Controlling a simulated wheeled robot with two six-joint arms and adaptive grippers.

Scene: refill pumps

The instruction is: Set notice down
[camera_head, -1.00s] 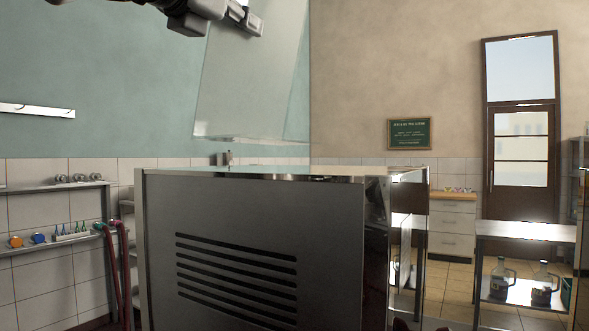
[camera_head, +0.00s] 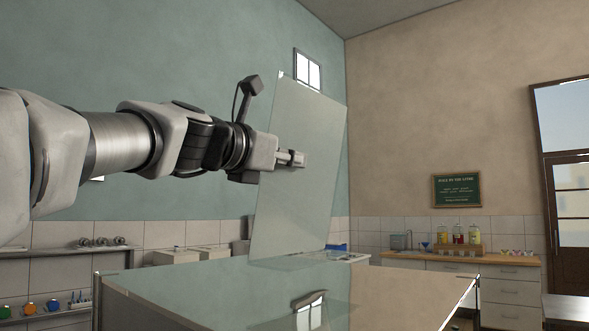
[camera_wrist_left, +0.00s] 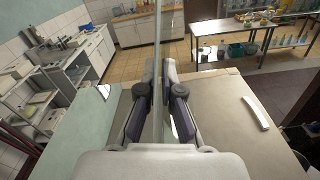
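The notice (camera_head: 300,205) is a tall, pale, translucent panel, tilted slightly in the head view. My left gripper (camera_head: 292,159) comes in from the left and is shut on it around mid-height. In the left wrist view the notice (camera_wrist_left: 157,35) appears edge-on as a thin strip between the two dark fingers of the gripper (camera_wrist_left: 159,82). The notice's lower edge is at the far side of a shiny metal top (camera_head: 230,285) in the head view. I cannot tell whether they touch. No writing is legible on the panel. My right gripper is not in view.
The metal top is largely bare and reflective. Behind it, a wooden counter (camera_head: 510,259) carries bottles (camera_head: 458,234) and small coloured items. A wall shelf (camera_head: 50,250) with knobs is at left. A green sign (camera_head: 456,190) hangs on the beige wall.

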